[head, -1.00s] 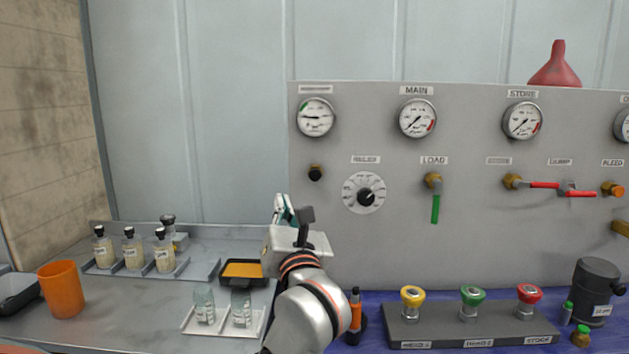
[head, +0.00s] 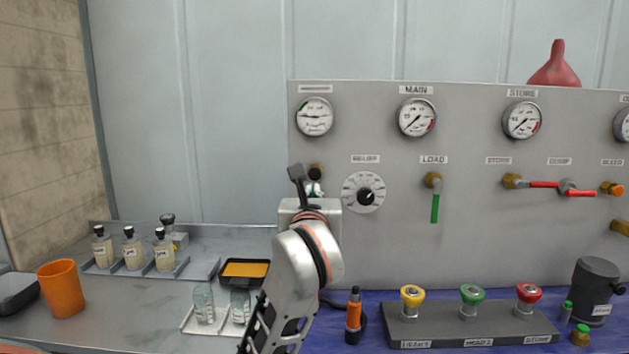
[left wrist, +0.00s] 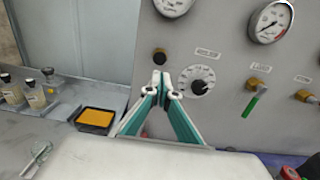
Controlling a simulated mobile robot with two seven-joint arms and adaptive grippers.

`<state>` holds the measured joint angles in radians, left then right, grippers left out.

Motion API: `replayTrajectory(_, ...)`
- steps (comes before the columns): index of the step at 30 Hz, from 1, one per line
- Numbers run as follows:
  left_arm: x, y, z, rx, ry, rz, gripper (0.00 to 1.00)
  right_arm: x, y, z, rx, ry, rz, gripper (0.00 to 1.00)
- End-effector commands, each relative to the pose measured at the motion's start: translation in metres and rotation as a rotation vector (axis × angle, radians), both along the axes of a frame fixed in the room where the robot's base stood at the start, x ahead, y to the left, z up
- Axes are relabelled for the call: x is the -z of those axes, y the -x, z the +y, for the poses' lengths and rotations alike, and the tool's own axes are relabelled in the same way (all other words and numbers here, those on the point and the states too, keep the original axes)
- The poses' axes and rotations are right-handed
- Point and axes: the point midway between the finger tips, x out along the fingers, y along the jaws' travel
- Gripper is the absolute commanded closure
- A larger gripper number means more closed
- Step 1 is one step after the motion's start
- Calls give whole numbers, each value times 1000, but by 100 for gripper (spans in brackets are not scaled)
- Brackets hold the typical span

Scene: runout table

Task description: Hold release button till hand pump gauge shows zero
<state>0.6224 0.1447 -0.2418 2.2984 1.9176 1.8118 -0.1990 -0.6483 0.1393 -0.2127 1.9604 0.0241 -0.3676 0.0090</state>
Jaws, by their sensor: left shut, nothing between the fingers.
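My left gripper (head: 314,188) is shut and empty, in front of the panel just below the button. In the left wrist view the closed fingertips (left wrist: 161,82) point towards the panel, under the dark button (left wrist: 160,56). I cannot tell whether they touch the panel. My right gripper is not in view.
A dial (head: 364,193) is close right of the gripper. Further right are a green lever (head: 435,208) and red levers (head: 545,185). Below stand an orange-handled object (head: 354,310) and a block with coloured knobs (head: 440,331). Bottles (head: 132,251) and an orange cup (head: 62,290) are left.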

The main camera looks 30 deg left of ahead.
Motion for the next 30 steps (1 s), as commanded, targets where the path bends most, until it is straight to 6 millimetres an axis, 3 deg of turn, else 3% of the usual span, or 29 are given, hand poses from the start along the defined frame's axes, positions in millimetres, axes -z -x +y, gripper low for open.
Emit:
replayTrajectory(9, 0, -54, 34, -3, -3, 3, 100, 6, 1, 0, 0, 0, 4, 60)
replayTrajectory(15, 0, -78, 50, -3, -1, 2, 100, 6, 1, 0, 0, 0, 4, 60)
replayTrajectory(21, 0, -89, 56, -2, 0, 1, 100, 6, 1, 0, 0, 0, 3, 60)
replayTrajectory(30, 0, -90, 56, -1, 1, 1, 100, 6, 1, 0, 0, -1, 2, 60)
